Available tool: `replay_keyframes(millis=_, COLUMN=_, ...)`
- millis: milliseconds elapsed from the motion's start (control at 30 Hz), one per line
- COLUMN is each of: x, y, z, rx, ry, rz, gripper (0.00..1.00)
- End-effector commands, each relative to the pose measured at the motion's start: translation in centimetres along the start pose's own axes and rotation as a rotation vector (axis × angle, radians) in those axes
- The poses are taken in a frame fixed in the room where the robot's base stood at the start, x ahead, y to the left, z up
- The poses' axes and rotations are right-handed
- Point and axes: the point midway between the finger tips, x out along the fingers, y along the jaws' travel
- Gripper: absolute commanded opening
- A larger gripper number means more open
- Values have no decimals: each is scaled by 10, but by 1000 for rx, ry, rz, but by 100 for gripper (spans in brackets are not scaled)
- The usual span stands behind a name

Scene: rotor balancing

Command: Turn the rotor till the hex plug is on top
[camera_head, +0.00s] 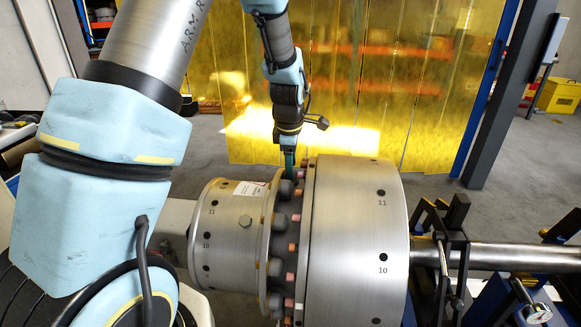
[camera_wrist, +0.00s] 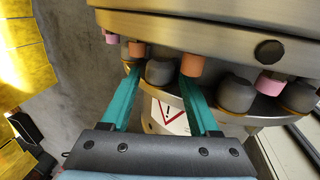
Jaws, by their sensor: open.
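The rotor is a steel body with a large drum (camera_head: 345,240) and a smaller drum (camera_head: 222,262) at its left. A ring of dark rounded knobs (camera_head: 276,267) and orange or pink pegs runs between the drums. My gripper (camera_head: 289,172) reaches down from above to the top of this ring. In the wrist view its teal fingers (camera_wrist: 159,78) are open, one either side of a dark knob (camera_wrist: 160,71). I cannot tell whether they touch it.
A steel shaft (camera_head: 500,256) runs right from the large drum through a dark support stand (camera_head: 440,235). A warning label (camera_wrist: 168,116) shows below the knobs. A yellow curtain (camera_head: 340,90) hangs behind, with floor between it and the rotor.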

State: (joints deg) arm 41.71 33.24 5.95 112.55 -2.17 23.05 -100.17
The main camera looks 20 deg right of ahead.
Motion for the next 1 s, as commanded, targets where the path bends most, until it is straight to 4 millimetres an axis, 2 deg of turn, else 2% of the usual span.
replay_keyframes(millis=200, x=18, y=0, z=-1, rx=-1, ry=1, rz=0, gripper=62)
replay_keyframes(millis=533, x=21, y=0, z=0, rx=0, ry=0, rz=1, gripper=60)
replay_keyframes(millis=1000, x=20, y=0, z=0, rx=0, ry=0, rz=1, gripper=8)
